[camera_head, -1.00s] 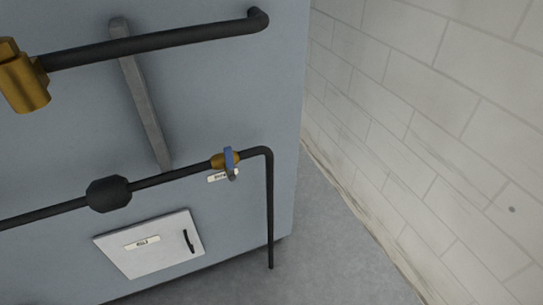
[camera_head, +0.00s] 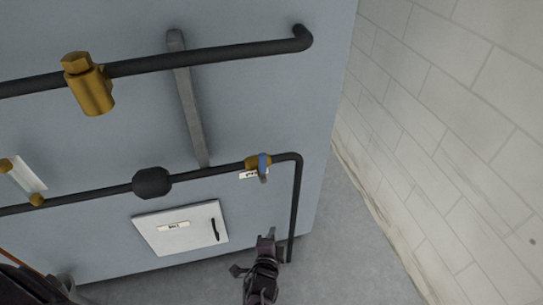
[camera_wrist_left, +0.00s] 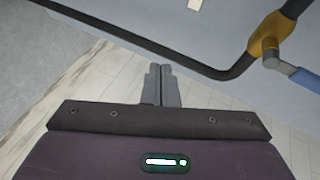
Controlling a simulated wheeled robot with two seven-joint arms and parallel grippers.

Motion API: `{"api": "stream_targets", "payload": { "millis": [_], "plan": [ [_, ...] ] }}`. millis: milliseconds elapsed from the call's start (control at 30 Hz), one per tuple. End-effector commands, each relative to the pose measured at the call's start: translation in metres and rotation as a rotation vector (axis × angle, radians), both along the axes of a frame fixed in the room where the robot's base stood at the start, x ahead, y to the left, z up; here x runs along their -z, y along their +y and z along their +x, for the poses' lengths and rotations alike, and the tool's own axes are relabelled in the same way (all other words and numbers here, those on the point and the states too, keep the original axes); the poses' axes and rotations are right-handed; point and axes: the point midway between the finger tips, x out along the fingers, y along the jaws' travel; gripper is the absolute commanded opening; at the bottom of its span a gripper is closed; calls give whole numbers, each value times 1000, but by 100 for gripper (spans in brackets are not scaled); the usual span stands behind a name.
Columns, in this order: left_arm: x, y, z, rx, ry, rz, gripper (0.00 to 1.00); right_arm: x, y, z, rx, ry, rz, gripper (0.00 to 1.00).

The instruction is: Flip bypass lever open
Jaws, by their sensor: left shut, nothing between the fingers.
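The bypass lever (camera_head: 264,166) is a small blue handle on a brass valve (camera_head: 253,162) in the lower dark pipe, close to the pipe's right bend. A small white label (camera_head: 247,175) sits just below it. In the left wrist view the brass valve (camera_wrist_left: 268,40) is at the upper right, with the blue lever (camera_wrist_left: 304,79) running to the right edge. My left gripper (camera_head: 270,234) is below the lever in the head view, apart from it. Its fingers (camera_wrist_left: 161,84) are together and empty in the wrist view. My right gripper is not in view.
A vertical pipe (camera_head: 296,205) drops to the floor right of my left gripper. A white panel (camera_head: 180,230) with a black handle is on the blue-grey cabinet. A second pipe with a large brass fitting (camera_head: 90,88) runs above. A tiled wall (camera_head: 450,140) stands at right.

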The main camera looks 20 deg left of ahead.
Motion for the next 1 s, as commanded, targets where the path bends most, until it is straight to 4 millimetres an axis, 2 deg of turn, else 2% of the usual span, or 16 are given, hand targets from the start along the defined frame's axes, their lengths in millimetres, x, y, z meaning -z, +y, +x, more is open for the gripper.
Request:
{"api": "stream_targets", "payload": {
  "millis": [33,100,200,300,400,767,867,1000],
  "plan": [
    [-56,-10,11,8,-80,61,0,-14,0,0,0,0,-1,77],
    [-108,-17,19,2,-161,143,0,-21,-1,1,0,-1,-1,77],
    [-160,-22,20,-19,-235,225,0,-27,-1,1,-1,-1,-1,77],
    [-187,-24,19,-35,-270,271,0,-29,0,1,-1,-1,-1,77],
    [-194,-24,18,-43,-280,288,0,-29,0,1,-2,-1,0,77],
    [-194,-22,23,-43,-280,288,0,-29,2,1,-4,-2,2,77],
    [-195,-20,33,-43,-280,289,0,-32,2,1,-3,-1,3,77],
    [-196,-13,58,-43,-279,289,0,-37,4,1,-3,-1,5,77]
  ]
}}
